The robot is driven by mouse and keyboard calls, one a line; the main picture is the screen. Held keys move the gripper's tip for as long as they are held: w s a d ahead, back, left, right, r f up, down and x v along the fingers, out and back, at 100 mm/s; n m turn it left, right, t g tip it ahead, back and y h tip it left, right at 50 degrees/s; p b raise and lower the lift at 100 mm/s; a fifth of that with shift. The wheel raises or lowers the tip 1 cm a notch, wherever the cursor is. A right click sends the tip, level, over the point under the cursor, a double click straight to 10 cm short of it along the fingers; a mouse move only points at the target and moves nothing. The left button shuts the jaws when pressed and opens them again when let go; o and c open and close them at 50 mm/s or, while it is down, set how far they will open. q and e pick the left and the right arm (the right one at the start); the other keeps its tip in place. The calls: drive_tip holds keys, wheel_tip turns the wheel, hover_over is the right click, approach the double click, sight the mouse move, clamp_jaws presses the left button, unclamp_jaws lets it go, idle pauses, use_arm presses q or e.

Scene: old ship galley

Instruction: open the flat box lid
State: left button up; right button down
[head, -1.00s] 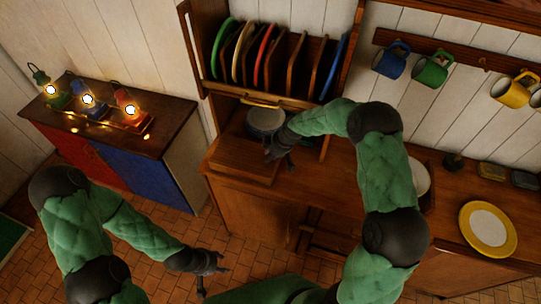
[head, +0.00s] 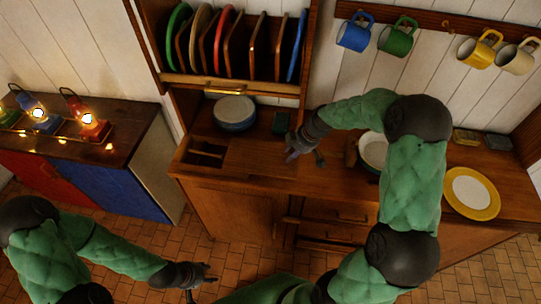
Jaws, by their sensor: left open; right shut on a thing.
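The flat wooden box (head: 186,170) stands at the left end of the counter. Its lid (head: 258,156) lies shifted to the right, so the left part of the box is open and shows dark compartments (head: 206,152) with a divider. My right gripper (head: 305,157) is at the right end of the lid and is shut on it; the fingers hide the exact place of contact. My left gripper (head: 200,282) is open and empty, low over the tiled floor in front of the counter, apart from the box.
A stack of bowls (head: 235,113) stands behind the box under the plate rack (head: 230,85). A white bowl (head: 373,151) and a yellow-rimmed plate (head: 472,193) are to the right. Mugs (head: 397,38) hang above.

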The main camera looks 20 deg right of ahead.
drive_tip(key=s+d, duration=0.1)
drive_tip(key=d, duration=0.1)
drive_tip(key=s+d+b, duration=0.1)
drive_tip(key=d, duration=0.1)
drive_tip(key=shift+s+b, duration=0.3)
drive_tip(key=shift+s, duration=0.1)
drive_tip(key=c, duration=1)
unclamp_jaws()
drive_tip(key=shift+r, duration=0.1)
drive_tip(key=v, duration=1.2)
